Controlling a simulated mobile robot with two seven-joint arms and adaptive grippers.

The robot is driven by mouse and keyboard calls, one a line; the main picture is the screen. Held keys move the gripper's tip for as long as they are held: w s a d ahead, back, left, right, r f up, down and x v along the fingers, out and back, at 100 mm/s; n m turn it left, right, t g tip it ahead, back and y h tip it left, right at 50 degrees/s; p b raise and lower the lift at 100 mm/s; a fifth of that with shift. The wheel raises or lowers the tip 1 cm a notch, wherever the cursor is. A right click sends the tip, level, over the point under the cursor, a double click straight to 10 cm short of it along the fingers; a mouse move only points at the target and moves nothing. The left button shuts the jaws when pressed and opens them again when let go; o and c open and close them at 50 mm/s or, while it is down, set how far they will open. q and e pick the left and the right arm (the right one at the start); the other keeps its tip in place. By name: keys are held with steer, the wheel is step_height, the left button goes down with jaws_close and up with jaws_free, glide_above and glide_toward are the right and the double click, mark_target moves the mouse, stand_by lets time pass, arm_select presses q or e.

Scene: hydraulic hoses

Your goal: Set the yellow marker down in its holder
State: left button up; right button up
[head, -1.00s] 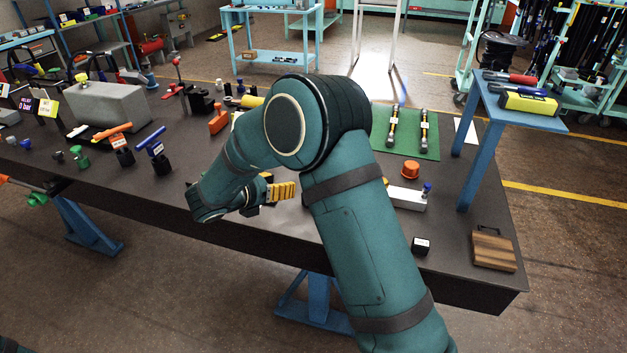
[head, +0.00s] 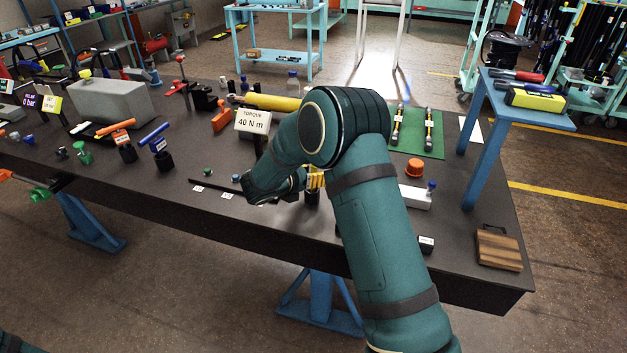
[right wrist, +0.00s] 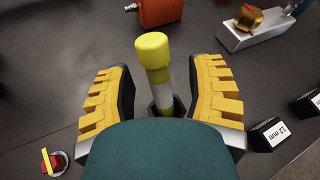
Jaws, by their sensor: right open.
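The yellow marker (right wrist: 152,50) shows in the right wrist view, with a yellow cap and a pale band lower down. It stands roughly upright in what looks like its dark holder (right wrist: 179,105), whose lower part is hidden by my gripper body. My right gripper (right wrist: 163,78) is open, one yellow-padded finger on each side of the marker, with gaps showing between. In the head view the right gripper (head: 316,180) is low over the bench, mostly behind my arm, with a dark holder below it. The left gripper is not in view.
A labelled black block (right wrist: 272,135) is close to the right finger. The bench front edge is near.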

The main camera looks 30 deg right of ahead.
steer(key=shift+c, duration=0.4)
jaws_close()
step_height(320, 180, up, 10)
steer(key=p, duration=0.3)
stand_by(0.4)
steer(key=shift+b, duration=0.35)
